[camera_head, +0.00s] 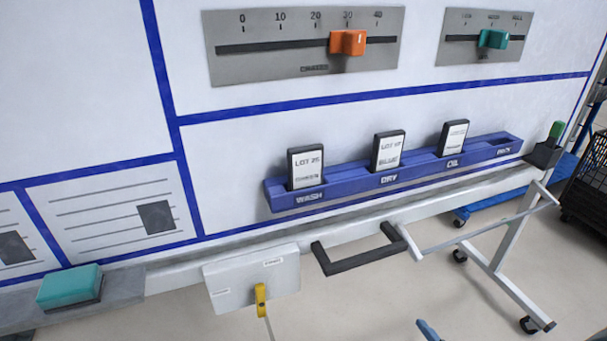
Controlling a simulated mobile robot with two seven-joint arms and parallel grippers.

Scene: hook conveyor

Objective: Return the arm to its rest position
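Neither of my grippers can be made out in the head view, and no arm is clearly visible. The task names no other object. A small blue piece (428,330) shows at the bottom edge, cut off by the frame, and I cannot tell what it belongs to.
A white board carries an orange slider (347,42), a teal slider (493,39) and a blue rack (400,179) with three lot cards. Below are a teal eraser (69,286), a yellow lever (261,299) and a black U-shaped handle (357,262). A black wire cart (588,185) stands right.

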